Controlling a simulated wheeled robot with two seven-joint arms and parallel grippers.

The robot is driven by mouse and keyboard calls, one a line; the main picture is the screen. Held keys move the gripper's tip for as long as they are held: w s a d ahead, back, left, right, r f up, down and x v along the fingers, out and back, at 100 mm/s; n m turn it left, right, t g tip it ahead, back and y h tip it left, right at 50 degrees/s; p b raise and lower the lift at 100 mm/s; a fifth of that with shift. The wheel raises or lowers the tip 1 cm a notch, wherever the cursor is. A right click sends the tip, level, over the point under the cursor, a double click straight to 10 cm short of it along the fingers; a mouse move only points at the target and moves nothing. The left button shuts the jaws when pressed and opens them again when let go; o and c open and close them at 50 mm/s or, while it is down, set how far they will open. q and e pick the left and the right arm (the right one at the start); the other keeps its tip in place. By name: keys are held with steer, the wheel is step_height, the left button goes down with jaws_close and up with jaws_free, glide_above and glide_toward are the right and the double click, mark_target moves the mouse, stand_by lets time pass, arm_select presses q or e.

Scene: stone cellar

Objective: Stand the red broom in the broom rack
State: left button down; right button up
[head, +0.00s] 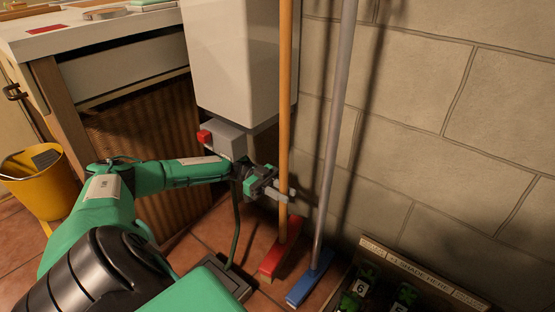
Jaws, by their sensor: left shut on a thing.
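The red broom has a long wooden handle (285,95) and a red head (280,257). It stands nearly upright in front of the stone wall, its head low by the tiled floor; I cannot tell whether it touches the floor. My left gripper (282,191) is shut on the lower part of the handle. The top of the handle is cut off by the frame. No broom rack can be made out in this view. My right gripper is not in view.
A blue broom (311,279) with a grey handle leans close to the right. A white cabinet (232,55) hangs behind my left gripper, above a grey box with a red knob (204,136). A crate (424,274) lies bottom right. A yellow bucket (46,186) stands left, by the workbench (80,36).

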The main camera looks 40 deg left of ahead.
mark_target(286, 207)
arm_select(q)
steer(key=shift+w+a+f+b, duration=0.15)
steer(key=shift+w+b, duration=0.7)
steer(key=shift+w, duration=0.05)
step_height(286, 207, down, 7)
steer(key=shift+r+b, duration=0.1)
steer(key=shift+b, duration=1.15)
steer(key=c, duration=1.1)
jaws_free()
steer(key=shift+c, duration=0.2)
steer(key=shift+s, duration=0.1)
